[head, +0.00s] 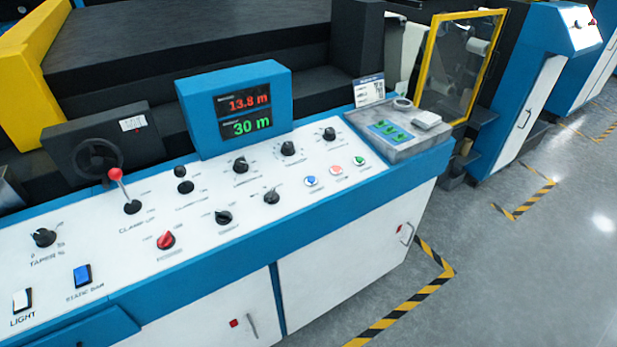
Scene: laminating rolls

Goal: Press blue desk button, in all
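The control desk (235,252) has a sloped white panel with blue edges. A small round blue button (311,181) sits near the right end of the panel, at the left of a row of three. A pinkish-orange button (336,171) and a green button (360,161) are to its right. Their printed labels are too small to read. A blue rocker switch (82,276) labelled STATIC BAR is at the lower left of the panel. My gripper is not in view, and nothing covers the buttons.
A blue display box (190,112) reading 13.8 m and 30 m rises behind the panel. A red-knobbed lever (118,178) and several black knobs stand up from it. A grey tray (396,146) sits at the right end. The floor (500,275) at right is clear, with striped tape.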

